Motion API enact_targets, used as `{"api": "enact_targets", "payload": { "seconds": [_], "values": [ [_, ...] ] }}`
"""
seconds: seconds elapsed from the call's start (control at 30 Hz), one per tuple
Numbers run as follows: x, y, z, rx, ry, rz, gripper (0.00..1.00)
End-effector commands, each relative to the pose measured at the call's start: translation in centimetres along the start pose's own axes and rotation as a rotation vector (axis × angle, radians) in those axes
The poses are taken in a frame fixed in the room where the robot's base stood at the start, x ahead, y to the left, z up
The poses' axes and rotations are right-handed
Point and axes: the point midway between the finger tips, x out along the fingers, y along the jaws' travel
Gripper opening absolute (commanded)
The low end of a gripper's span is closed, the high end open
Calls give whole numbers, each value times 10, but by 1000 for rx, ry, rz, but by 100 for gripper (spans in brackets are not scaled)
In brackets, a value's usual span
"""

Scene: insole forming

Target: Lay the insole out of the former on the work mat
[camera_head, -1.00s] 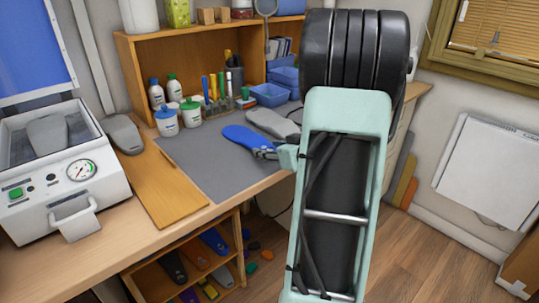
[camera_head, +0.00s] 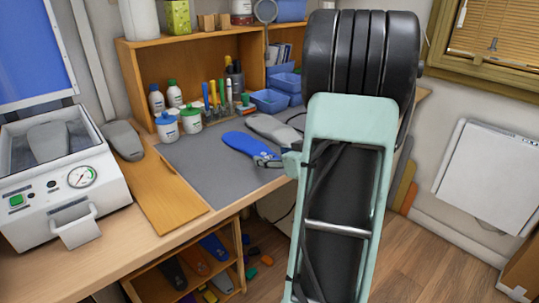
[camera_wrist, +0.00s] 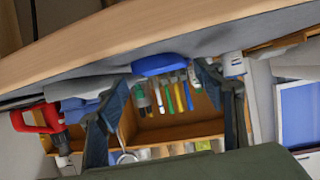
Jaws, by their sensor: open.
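The blue insole (camera_head: 247,145) lies on the grey work mat (camera_head: 195,170), close to its right side. In the wrist view the blue insole (camera_wrist: 160,65) shows foreshortened between the fingers, with a gap on either side. My gripper (camera_head: 277,160) is at the insole's near right end, mostly hidden behind my arm. In the wrist view my gripper (camera_wrist: 162,90) is open, its two dark fingers wide apart. The former (camera_head: 65,190) is the white machine at the left, with a gauge, a green button and a grey last (camera_head: 48,142) under its clear top.
A grey last (camera_head: 272,128) stands behind the insole, and another (camera_head: 122,140) beside the former. A wooden board (camera_head: 165,195) lies left of the mat. Jars (camera_head: 178,122), pens and blue bins (camera_head: 270,100) line the back. The mat's front left is clear.

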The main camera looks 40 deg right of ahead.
Motion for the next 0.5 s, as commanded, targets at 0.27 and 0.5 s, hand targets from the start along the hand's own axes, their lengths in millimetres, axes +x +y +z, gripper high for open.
{"api": "enact_targets", "payload": {
  "seconds": [0.27,0.5],
  "values": [
    [-63,1,-3,0,2,4,62],
    [-93,1,-1,1,1,2,62]
  ]
}}
